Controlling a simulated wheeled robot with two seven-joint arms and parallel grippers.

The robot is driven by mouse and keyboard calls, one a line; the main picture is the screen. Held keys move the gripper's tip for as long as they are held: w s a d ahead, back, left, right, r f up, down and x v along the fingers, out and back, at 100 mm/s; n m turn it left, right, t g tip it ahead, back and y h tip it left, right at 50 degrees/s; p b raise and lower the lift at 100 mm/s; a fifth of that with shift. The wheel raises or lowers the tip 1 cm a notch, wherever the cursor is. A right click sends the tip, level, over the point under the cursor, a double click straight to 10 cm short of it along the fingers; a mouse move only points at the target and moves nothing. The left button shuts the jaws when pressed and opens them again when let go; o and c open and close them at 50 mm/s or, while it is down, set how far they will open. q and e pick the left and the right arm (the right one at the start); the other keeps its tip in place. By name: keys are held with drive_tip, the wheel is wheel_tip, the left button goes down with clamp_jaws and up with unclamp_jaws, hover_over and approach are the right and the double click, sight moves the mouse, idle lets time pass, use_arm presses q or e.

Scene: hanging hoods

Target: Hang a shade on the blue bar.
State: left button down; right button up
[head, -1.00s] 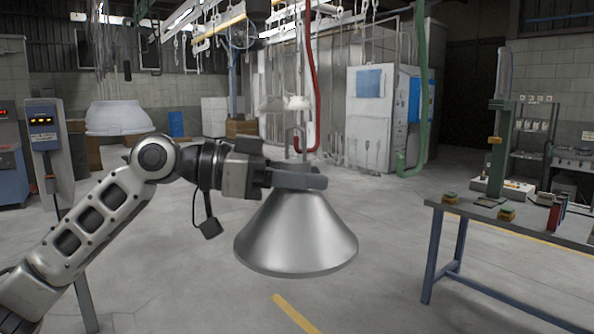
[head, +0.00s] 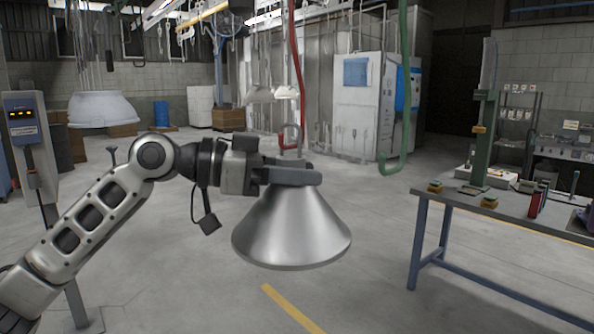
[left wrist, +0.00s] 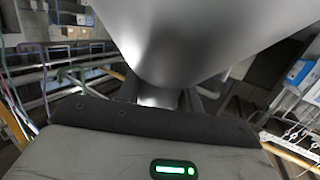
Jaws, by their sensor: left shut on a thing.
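A grey metal cone shade (head: 292,232) hangs wide end down in the middle of the head view, with an upright hook (head: 291,134) at its top. My left gripper (head: 300,177) is shut on the shade near its narrow top and holds it above the floor. In the left wrist view the shade (left wrist: 185,35) fills the upper middle, close to the jaws. I cannot make out a blue bar with certainty in either view. My right gripper is not in view.
A workbench (head: 465,205) with small items stands at the right. A control post (head: 25,125) and a white hanging hood (head: 102,108) are at the left. Open floor lies around the shade.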

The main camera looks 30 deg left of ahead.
use_arm(q)
drive_tip(key=shift+f+b, duration=1.05)
drive_tip(key=shift+f, duration=0.2)
drive_tip(key=c, duration=0.8)
unclamp_jaws()
drive_tip(key=shift+c, duration=0.2)
